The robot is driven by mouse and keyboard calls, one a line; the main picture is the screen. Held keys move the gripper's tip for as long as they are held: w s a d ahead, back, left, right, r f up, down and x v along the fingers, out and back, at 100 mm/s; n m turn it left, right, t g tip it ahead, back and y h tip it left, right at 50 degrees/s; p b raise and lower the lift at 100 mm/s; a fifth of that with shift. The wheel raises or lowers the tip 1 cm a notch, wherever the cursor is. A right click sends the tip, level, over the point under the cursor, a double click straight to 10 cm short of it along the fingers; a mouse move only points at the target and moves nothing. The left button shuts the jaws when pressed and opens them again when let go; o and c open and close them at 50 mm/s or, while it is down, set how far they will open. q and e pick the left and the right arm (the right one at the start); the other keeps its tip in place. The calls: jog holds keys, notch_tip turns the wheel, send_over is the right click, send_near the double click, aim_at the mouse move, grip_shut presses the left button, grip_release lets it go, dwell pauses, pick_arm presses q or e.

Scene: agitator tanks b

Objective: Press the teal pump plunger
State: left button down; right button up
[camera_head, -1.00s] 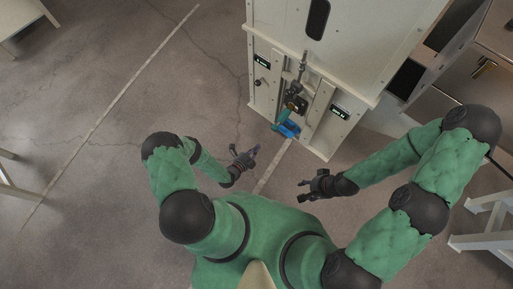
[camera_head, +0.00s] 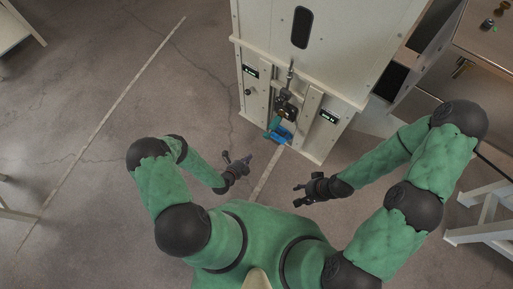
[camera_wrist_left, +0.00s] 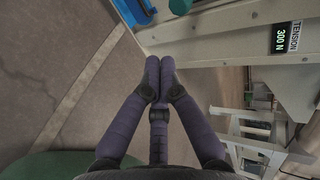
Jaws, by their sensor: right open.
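The teal pump plunger (camera_head: 273,125) is a small teal part low on the front of the pale cabinet (camera_head: 325,45), above a blue pump body (camera_head: 282,136). In the left wrist view a rounded teal knob (camera_wrist_left: 180,6) is cut off by the top edge, with blue parts (camera_wrist_left: 137,12) to its left. My left gripper (camera_head: 237,158) is below and left of the plunger, apart from it. My right gripper (camera_head: 297,195) is open and empty, below and right of the plunger.
Dark fittings and a vertical rod (camera_head: 290,78) stand above the plunger, between cabinet posts. Small displays (camera_head: 328,117) flank it; one in the left wrist view (camera_wrist_left: 286,37) reads TENSION 300 N. A metal bench (camera_head: 484,45) stands at right. Floor left is clear.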

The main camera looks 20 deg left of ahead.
aim_at(269, 132)
pick_arm(q)
jog(key=w+r+b+x, duration=0.1)
jog(key=b+x, duration=0.4)
jog(key=x, duration=0.8)
jog(key=shift+d+r, duration=0.15)
jog(key=shift+r, duration=0.3)
pick_arm(e)
notch_tip(269, 132, down, 6)
jog(key=shift+r, duration=0.25)
pick_arm(q)
jog(key=shift+r, duration=0.1)
pick_arm(e)
jog(key=shift+w+r, duration=0.1)
